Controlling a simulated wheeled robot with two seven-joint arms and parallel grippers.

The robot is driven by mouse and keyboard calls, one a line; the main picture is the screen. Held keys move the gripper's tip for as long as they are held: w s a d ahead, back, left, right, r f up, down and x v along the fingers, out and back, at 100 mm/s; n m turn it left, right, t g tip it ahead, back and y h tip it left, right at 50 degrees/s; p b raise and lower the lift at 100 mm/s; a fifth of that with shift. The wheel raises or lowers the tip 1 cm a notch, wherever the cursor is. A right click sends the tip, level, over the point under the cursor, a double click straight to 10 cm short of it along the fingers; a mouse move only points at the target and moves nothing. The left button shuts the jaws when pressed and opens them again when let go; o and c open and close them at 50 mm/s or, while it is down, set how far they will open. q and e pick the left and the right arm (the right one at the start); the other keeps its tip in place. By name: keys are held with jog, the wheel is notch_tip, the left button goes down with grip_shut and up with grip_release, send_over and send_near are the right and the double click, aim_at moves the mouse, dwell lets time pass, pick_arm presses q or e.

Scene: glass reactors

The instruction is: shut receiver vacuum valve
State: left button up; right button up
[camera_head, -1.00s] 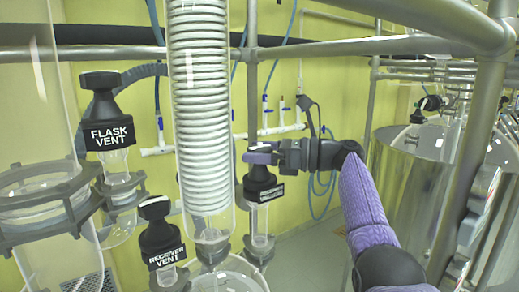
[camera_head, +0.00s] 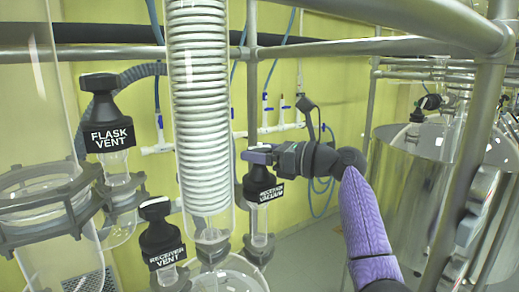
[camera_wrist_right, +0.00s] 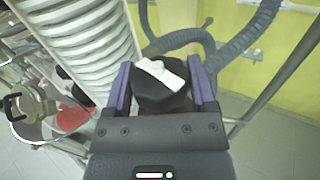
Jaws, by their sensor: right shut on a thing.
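The receiver vacuum valve (camera_head: 262,190) is a black cap with a white "RECEIVER VACUUM" label, on a clear glass neck right of the coil condenser. My right gripper (camera_head: 262,152) comes in from the right and is shut on the top of this valve. In the right wrist view, the purple fingers of the gripper (camera_wrist_right: 160,88) stand on both sides of the black valve cap (camera_wrist_right: 160,98). A white bar handle (camera_wrist_right: 160,73) shows on the cap's top, lying at a slant between the fingers. My left gripper is not in view.
The glass coil condenser (camera_head: 202,110) stands just left of the valve. The flask vent (camera_head: 108,133) and receiver vent (camera_head: 160,240) valves are further left. A metal rail (camera_head: 380,45) crosses above my arm. A steel vessel (camera_head: 415,190) stands at right.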

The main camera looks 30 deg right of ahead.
jog(key=m+t+h+p, duration=0.1)
jog(key=m+h+p, duration=0.1)
jog(key=p, duration=0.1)
jog(key=m+t+h+p, duration=0.1)
jog(key=h+p, duration=0.1)
jog(key=h, duration=0.1)
jog(key=m+t+h+p, duration=0.1)
jog(key=m+h+p, duration=0.1)
jog(key=h+p, duration=0.1)
jog(key=shift+r+m+t+p, duration=0.3)
jog(key=shift+r, duration=0.1)
jog(key=shift+f+m+h+p, duration=0.15)
jog(key=shift+m+h+p, duration=0.15)
jog(key=shift+m+h, duration=0.6)
jog(key=shift+f+m+h, duration=0.1)
jog(key=shift+m+h, duration=1)
jog(key=shift+h, duration=1.1)
jog(key=shift+h, duration=0.3)
jog(key=o, duration=1.2)
jog(key=shift+f, duration=0.1)
